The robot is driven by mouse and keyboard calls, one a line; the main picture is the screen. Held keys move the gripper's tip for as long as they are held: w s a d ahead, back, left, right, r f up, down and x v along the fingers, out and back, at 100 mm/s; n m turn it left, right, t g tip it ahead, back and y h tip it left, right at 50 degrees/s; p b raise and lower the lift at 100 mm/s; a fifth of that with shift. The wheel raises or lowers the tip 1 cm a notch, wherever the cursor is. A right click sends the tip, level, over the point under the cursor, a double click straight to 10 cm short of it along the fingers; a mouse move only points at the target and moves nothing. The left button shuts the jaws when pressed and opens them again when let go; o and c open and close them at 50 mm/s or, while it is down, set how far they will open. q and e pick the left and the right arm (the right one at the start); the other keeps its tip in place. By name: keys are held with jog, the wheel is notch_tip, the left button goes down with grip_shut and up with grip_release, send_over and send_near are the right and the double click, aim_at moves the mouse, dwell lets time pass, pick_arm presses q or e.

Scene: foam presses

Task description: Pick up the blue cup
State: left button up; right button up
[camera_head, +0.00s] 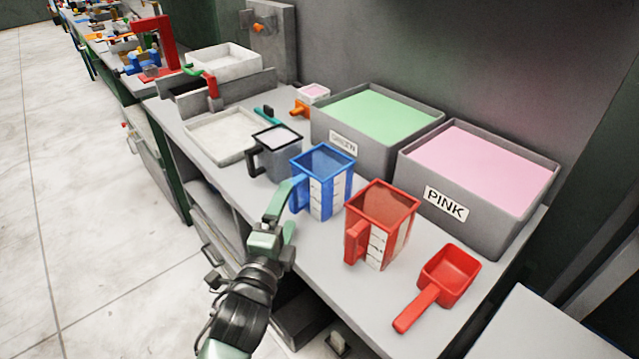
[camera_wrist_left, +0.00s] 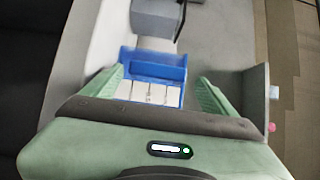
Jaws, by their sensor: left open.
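The blue cup (camera_head: 325,185) stands upright on the grey bench, with a white scale on its side and its handle toward my left gripper. My left gripper (camera_head: 293,206) is open at the cup's handle side, and one finger overlaps the handle in the head view. In the left wrist view, the blue cup (camera_wrist_left: 155,68) lies ahead between the two spread fingers of the gripper (camera_wrist_left: 160,90). I cannot tell whether a finger touches it. The jaws hold nothing that I can see. My right gripper is not in view.
A red cup (camera_head: 381,222) stands close right of the blue cup, and a dark grey cup (camera_head: 275,157) close left. Behind are the green-filled bin (camera_head: 345,152) and pink-filled bin (camera_head: 490,225). A red scoop (camera_head: 445,278) lies right. The bench's front edge is under my arm.

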aim_at(293, 202)
pick_arm(q)
jog(key=x, duration=0.4)
jog(key=shift+w+d+f, duration=0.15)
jog(key=shift+w+d, duration=0.15)
jog(key=shift+d, duration=0.1)
jog(key=shift+w, duration=0.15)
jog(key=c, duration=1.3)
jog(key=shift+c, duration=0.9)
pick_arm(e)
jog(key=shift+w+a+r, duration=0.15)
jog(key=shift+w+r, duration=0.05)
